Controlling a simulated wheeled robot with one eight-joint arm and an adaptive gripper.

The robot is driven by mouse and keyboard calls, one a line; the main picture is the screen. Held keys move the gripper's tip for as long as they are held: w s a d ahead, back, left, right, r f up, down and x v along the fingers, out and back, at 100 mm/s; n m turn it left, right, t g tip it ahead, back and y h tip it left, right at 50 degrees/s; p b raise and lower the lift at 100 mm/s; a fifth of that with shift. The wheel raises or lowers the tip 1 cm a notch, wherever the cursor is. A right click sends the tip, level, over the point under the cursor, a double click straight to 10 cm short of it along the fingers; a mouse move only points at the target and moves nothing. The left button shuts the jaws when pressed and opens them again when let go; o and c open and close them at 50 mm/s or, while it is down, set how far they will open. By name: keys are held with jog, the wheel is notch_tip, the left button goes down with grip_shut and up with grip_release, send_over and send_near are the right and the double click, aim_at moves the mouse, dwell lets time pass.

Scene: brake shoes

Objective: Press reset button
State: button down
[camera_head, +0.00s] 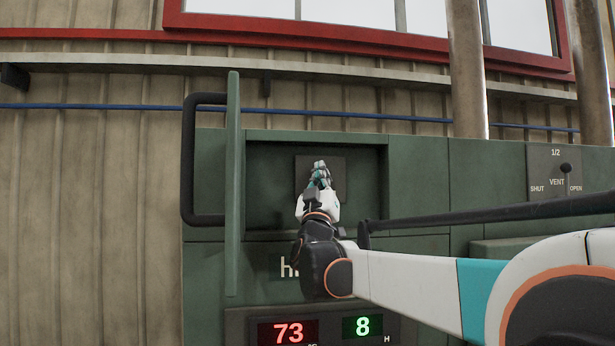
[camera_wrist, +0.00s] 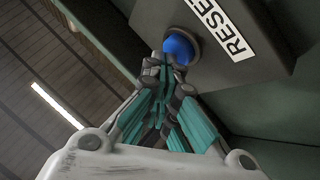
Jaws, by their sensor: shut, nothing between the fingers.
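The reset button is a blue dome (camera_wrist: 180,48) in a dark round collar on a grey plate, beside a white label reading "RESE…" in the wrist view. My gripper (camera_wrist: 168,68) is shut and empty, its fingertips at the lower left edge of the button and overlapping it in the picture. I cannot tell whether they touch it. In the head view my gripper (camera_head: 320,166) reaches into a recess of the green cabinet, in front of the grey plate (camera_head: 336,168). The button is hidden there behind my gripper.
An open green door (camera_head: 233,185) with a black handle (camera_head: 187,160) stands left of the recess. A red display (camera_head: 288,332) reads 73 and a green display (camera_head: 362,326) reads 8. A vent lever (camera_head: 566,170) is at the right. A black bar (camera_head: 490,211) crosses the cabinet front.

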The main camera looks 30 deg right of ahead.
jog(key=shift+w, duration=0.15)
dwell(0.5)
jog(key=shift+w+r, duration=0.1)
jog(key=shift+w, duration=0.05)
jog(key=shift+f, duration=0.2)
dwell(0.5)
jog(key=shift+s, duration=0.2)
jog(key=shift+s+a, duration=0.25)
jog(key=shift+s, duration=0.7)
jog(key=shift+s+a, duration=0.25)
jog(key=shift+s, duration=0.65)
jog(key=shift+s+a, duration=0.25)
jog(key=shift+s, duration=0.7)
jog(key=shift+a+f, duration=0.1)
